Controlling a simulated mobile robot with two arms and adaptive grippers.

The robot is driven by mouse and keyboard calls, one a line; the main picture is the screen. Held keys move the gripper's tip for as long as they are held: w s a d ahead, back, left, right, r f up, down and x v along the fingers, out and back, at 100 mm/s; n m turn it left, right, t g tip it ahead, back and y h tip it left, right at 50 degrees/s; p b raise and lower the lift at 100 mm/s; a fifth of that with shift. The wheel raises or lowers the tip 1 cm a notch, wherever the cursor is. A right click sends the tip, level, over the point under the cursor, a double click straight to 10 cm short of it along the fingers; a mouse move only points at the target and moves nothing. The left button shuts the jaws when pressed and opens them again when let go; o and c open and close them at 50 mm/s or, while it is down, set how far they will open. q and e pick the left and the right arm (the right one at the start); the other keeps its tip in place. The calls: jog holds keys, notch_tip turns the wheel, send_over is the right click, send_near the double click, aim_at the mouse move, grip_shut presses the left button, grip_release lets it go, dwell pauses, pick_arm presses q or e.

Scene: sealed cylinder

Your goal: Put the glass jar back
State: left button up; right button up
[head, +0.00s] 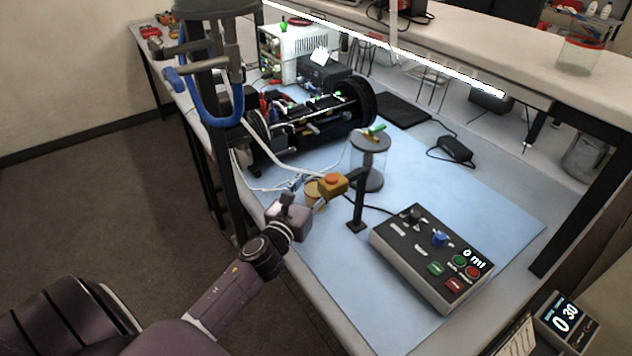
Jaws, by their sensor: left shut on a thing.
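A clear jar (369,160) with a grey lid and dark base stands upright on the blue mat, at the centre of the head view. A small green and orange thing lies on its lid. Another clear jar with a red rim (580,56) stands on the white shelf at the upper right. My left gripper (309,203) is in front and left of the central jar, apart from it. It is shut at a yellow-orange block with a red top (332,184); the exact grip is hard to see. My right gripper is not in view.
A black post (357,212) stands just in front of the central jar. A control box (433,257) with knobs and buttons sits at the right front. A black cylindrical machine (322,122) with cables lies behind. The blue mat (480,200) is mostly clear on the right.

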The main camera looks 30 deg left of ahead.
pick_arm(q)
jog(key=o, duration=1.2)
jog(key=shift+f, duration=0.15)
jog(key=o, duration=0.5)
jog(key=shift+r, duration=0.25)
jog(key=s, duration=0.3)
jog(key=s+d+b, duration=0.1)
jog(key=s, duration=0.3)
jog(key=s+b, duration=0.1)
jog(key=s, duration=0.2)
jog(key=shift+s+d+f, duration=0.15)
jog(key=shift+s+d, duration=0.15)
jog(key=shift+s+d+b, duration=0.1)
jog(key=shift+s+b, duration=0.25)
jog(key=shift+s, duration=0.3)
